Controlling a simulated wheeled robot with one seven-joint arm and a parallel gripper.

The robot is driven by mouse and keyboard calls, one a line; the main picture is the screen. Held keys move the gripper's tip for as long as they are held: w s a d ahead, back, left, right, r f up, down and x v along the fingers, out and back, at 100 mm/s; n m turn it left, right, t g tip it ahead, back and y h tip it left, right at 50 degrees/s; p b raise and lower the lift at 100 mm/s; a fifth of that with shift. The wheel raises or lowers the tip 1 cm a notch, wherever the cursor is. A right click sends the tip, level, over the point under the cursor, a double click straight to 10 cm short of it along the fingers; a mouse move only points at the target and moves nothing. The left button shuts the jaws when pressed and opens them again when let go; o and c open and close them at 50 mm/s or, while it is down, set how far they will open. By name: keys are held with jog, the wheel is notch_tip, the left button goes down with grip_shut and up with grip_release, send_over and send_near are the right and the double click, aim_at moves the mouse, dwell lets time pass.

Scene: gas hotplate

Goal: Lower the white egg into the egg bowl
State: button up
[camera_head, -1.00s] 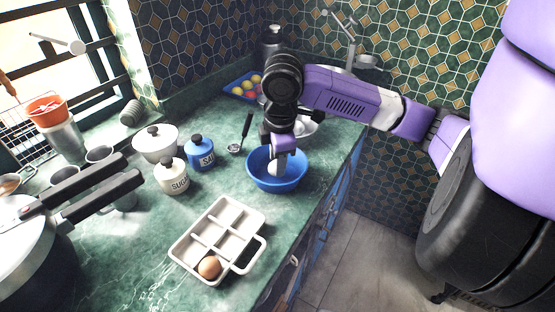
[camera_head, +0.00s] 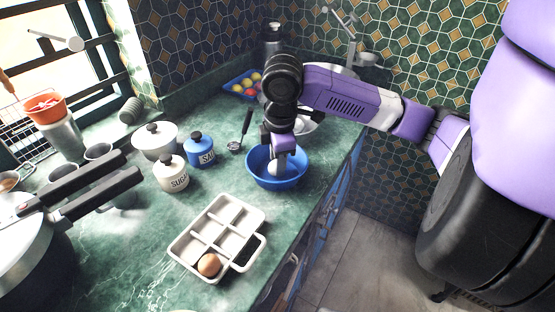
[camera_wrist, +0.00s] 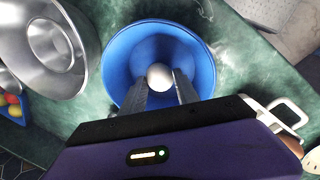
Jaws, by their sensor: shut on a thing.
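The white egg (camera_wrist: 160,77) is between the two fingers of my gripper (camera_wrist: 161,88) in the wrist view. My gripper is shut on it. The blue egg bowl (camera_wrist: 118,62) surrounds the egg and fingertips in that view. In the head view the egg bowl (camera_head: 262,176) stands on the counter, and my gripper (camera_head: 281,152) points down into it. The egg (camera_head: 280,167) shows below the fingers, inside the rim. I cannot tell whether the egg touches the bowl's bottom.
A white egg tray (camera_head: 197,231) holding a brown egg (camera_head: 209,265) stands in front of the bowl. Sugar (camera_head: 172,174) and salt (camera_head: 200,152) jars stand to the left. A metal bowl (camera_wrist: 48,50) is close beside the blue bowl. The counter edge is to the right.

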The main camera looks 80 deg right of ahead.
jog(key=o, duration=0.9)
jog(key=shift+c, duration=0.2)
jog(key=r, duration=0.5)
jog(key=a+r+p, duration=0.1)
jog(key=r, duration=0.1)
jog(key=shift+s+r, duration=0.35)
jog(key=shift+r, duration=0.05)
jog(key=shift+s, duration=0.1)
